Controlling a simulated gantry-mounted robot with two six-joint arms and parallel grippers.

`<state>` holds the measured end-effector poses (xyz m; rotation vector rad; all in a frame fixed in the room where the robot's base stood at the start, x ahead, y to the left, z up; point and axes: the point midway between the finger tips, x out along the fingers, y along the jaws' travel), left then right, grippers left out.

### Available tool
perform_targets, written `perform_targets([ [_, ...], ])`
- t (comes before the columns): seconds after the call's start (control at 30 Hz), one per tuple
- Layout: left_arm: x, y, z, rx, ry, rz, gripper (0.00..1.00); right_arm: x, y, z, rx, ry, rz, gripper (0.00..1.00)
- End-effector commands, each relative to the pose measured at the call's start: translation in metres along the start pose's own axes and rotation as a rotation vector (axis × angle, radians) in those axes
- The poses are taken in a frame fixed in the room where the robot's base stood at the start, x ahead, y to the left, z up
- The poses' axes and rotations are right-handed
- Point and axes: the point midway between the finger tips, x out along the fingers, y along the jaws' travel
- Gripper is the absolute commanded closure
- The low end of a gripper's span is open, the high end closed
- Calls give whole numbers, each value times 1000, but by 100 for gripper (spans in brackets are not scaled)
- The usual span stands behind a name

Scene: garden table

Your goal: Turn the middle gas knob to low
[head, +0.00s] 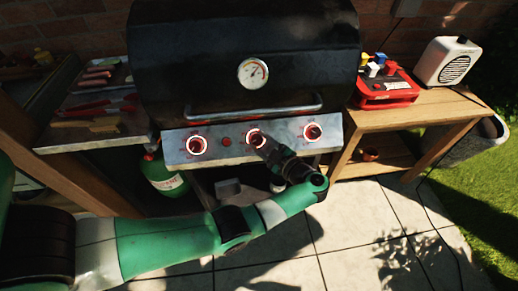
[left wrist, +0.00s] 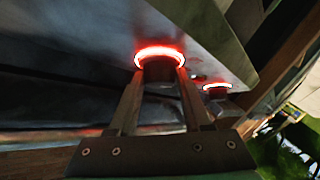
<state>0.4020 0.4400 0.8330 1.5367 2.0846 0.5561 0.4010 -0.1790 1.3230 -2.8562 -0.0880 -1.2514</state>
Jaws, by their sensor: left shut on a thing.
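The middle gas knob (head: 254,134) sits on the grill's silver front panel (head: 225,154), with a red glowing ring around it. My left gripper (head: 260,141) is at this knob and partly covers it in the head view. In the left wrist view the dark middle knob (left wrist: 159,70) lies between the two fingers of my left gripper (left wrist: 158,85), which is shut on it. The knob's pointer mark is hidden, so its setting cannot be read. My right gripper is not in view.
The left knob (head: 196,145) and right knob (head: 312,131) also have red rings. A small red button (head: 226,142) lies between the left and middle knobs. The black lid (head: 245,60) is closed above. A green gas bottle (head: 163,174) stands below left. A wooden side table (head: 440,108) holds a red caddy (head: 385,90).

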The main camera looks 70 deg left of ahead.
Motion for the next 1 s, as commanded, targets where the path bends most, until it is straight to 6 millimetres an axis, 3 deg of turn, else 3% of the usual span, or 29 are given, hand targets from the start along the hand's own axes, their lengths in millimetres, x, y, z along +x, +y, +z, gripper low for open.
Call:
perform_targets([
  [0.1,1,-1,6,-79,7,-75,100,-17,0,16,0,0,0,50],
  [0.4,1,3,3,-236,23,-236,100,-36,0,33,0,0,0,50],
  [1.0,1,6,0,-336,32,-336,100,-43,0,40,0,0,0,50],
])
